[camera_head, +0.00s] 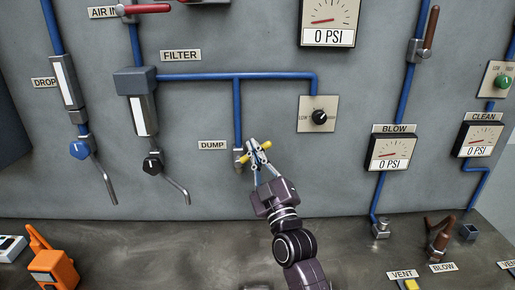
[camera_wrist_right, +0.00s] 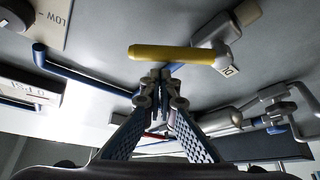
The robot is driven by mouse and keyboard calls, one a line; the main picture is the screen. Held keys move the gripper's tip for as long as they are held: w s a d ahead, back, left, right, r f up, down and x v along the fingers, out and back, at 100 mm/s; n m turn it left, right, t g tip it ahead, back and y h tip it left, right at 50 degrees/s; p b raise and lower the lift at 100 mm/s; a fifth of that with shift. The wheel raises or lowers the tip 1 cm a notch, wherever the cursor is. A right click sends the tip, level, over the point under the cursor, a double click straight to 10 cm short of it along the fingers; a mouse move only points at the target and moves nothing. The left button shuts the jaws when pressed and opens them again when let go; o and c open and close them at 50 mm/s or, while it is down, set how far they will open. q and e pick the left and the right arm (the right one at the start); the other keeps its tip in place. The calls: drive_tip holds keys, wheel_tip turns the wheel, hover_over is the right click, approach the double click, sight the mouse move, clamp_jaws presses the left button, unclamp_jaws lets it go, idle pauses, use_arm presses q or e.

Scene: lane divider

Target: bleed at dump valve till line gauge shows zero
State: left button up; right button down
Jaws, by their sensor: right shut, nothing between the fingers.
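The dump valve has a yellow lever (camera_head: 266,146) at the lower end of a blue pipe, beside the DUMP label (camera_head: 213,145). The lever lies crosswise to the pipe, slightly tilted. My right gripper (camera_head: 256,160) is at the valve, shut and empty, and partly covers it. In the right wrist view its fingertips (camera_wrist_right: 160,84) are together just below the yellow lever (camera_wrist_right: 172,53); I cannot tell whether they touch it. A large gauge (camera_head: 328,20) at the top reads 0 PSI; its upper part is cut off. My left gripper is not in view.
A regulator knob (camera_head: 320,117) sits right of the valve. The BLOW gauge (camera_head: 390,152) and CLEAN gauge (camera_head: 479,138) read 0 PSI. Drain tubes hang below the filter (camera_head: 135,81) and at far left.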

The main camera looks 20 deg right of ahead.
drive_tip(key=shift+d+f, duration=0.35)
drive_tip(key=shift+f, duration=0.1)
drive_tip(key=shift+d+f, duration=0.1)
